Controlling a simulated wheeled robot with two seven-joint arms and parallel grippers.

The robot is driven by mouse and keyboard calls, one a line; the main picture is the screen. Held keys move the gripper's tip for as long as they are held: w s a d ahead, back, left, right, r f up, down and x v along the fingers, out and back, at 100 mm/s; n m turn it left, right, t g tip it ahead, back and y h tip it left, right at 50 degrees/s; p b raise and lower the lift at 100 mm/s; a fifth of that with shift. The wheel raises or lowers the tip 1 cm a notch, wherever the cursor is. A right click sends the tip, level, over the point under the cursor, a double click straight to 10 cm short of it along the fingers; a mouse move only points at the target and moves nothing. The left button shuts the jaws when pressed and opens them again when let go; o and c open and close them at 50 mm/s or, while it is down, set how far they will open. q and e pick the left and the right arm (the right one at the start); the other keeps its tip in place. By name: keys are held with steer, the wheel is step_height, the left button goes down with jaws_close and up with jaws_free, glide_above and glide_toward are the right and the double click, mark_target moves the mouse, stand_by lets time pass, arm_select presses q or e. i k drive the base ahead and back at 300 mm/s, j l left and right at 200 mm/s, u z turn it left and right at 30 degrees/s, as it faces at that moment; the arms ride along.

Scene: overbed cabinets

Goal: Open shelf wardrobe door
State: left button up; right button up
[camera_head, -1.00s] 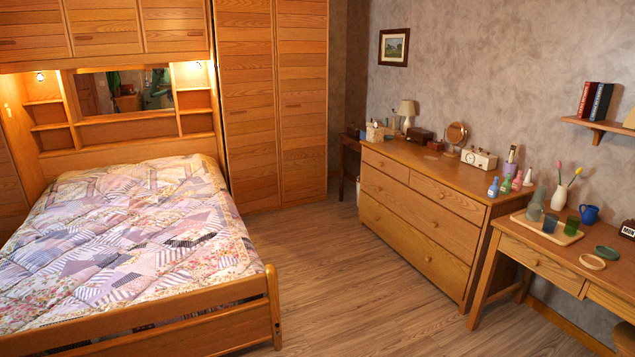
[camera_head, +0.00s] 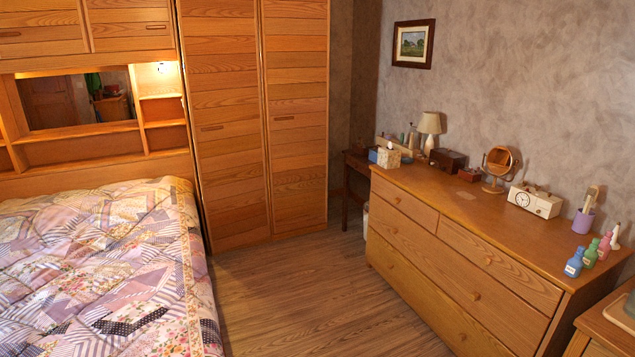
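A tall wooden wardrobe stands against the back wall, right of the bed's headboard unit. Its left door (camera_head: 222,165) and right door (camera_head: 296,170) have horizontal slats and both look shut. Neither of my grippers shows in the head view, and the wardrobe is some distance ahead across the floor.
The bed (camera_head: 105,265) with a patchwork quilt fills the left side. A wooden dresser (camera_head: 470,265) with bottles, a lamp and a mirror on top lines the right wall. A strip of clear wooden floor (camera_head: 310,290) runs between them to the wardrobe.

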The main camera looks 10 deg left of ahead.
mark_target(220, 42)
steer(key=i, duration=2.15)
steer(key=i+u, duration=0.15)
steer(key=i, duration=0.3)
steer(key=i+l+u, duration=0.1)
steer(key=i, duration=0.4)
steer(key=i+l+u, duration=0.15)
steer(key=i, duration=0.3)
steer(key=i+l+u, duration=0.15)
steer(key=i, duration=0.3)
